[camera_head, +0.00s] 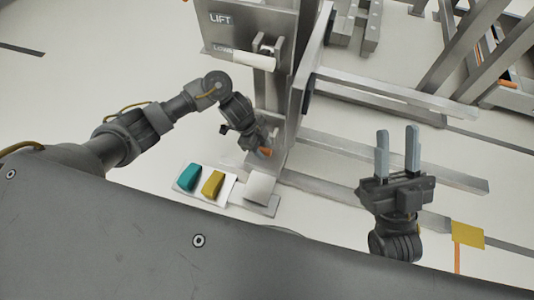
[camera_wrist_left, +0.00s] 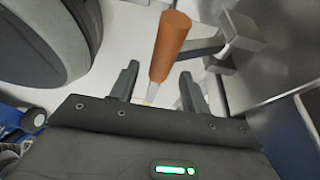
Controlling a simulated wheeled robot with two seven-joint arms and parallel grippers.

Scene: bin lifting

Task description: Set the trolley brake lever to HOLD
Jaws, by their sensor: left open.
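The brake lever shows as an orange handle (camera_wrist_left: 168,48) in the left wrist view. A small orange part of it (camera_head: 265,152) shows in the head view, low beside the grey upright. My left gripper (camera_wrist_left: 158,80) is open, with the handle's narrow end appearing between its two fingers. I cannot tell whether the fingers touch it. In the head view my left gripper (camera_head: 257,143) is down at the upright's foot, partly hidden by its own wrist. My right gripper (camera_head: 397,135) is open and empty, apart from the lever. No HOLD marking is readable.
A grey panel marked LIFT (camera_head: 225,35) stands above, with a white bar (camera_head: 240,59) below. A teal block (camera_head: 189,177) and a yellow block (camera_head: 213,185) sit on a low plate near my base. Metal rails (camera_head: 390,165) run right. Open floor lies left.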

